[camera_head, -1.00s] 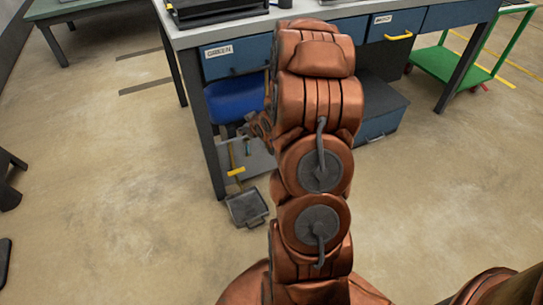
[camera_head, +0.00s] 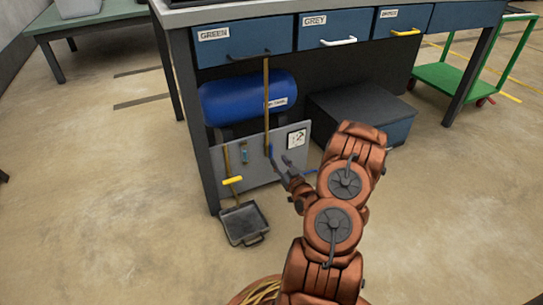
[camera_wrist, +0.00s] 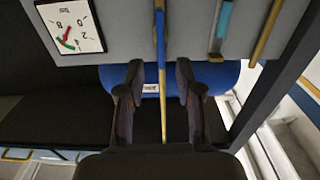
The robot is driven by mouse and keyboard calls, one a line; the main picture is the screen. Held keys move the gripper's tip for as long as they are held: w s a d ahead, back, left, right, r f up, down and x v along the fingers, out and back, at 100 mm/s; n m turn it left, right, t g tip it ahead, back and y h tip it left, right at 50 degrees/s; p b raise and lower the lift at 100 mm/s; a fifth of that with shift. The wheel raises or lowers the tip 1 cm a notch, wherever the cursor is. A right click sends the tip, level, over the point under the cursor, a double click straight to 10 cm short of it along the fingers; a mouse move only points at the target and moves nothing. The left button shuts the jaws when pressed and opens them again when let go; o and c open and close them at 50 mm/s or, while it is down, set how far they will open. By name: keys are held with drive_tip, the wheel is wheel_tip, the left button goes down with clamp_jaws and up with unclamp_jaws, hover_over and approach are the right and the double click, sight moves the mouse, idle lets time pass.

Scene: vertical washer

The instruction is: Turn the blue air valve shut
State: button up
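The blue air valve (camera_head: 269,151) is a narrow blue lever in line with a thin tan upright pipe (camera_head: 266,105) in front of a grey panel. In the wrist view the blue lever (camera_wrist: 160,38) runs along the pipe at top centre. My gripper (camera_head: 289,168) is just right of the valve in the head view. In the wrist view my gripper (camera_wrist: 160,88) is open, its two dark fingers apart on either side of the pipe's line. Nothing is between the fingertips except the pipe seen beyond or between them; I cannot tell whether they touch it.
A square gauge (camera_head: 296,139) is on the grey panel (camera_head: 262,174). A blue tank (camera_head: 236,98) sits behind it, under drawers. A teal part (camera_head: 244,153) and a pipe with a yellow handle (camera_head: 232,180) are left. A dustpan-like tray (camera_head: 244,223) is on the floor.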

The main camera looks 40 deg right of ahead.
sight(272, 153)
drive_tip(key=b+x, duration=0.2)
drive_tip(key=x, duration=0.3)
drive_tip(key=shift+w+f+b, duration=0.1)
drive_tip(key=shift+w+b, duration=0.2)
drive_tip(key=shift+w, duration=0.1)
drive_tip(key=shift+b+x, duration=0.3)
drive_tip(key=shift+x, duration=0.6)
drive_tip(key=shift+d, duration=0.1)
clamp_jaws()
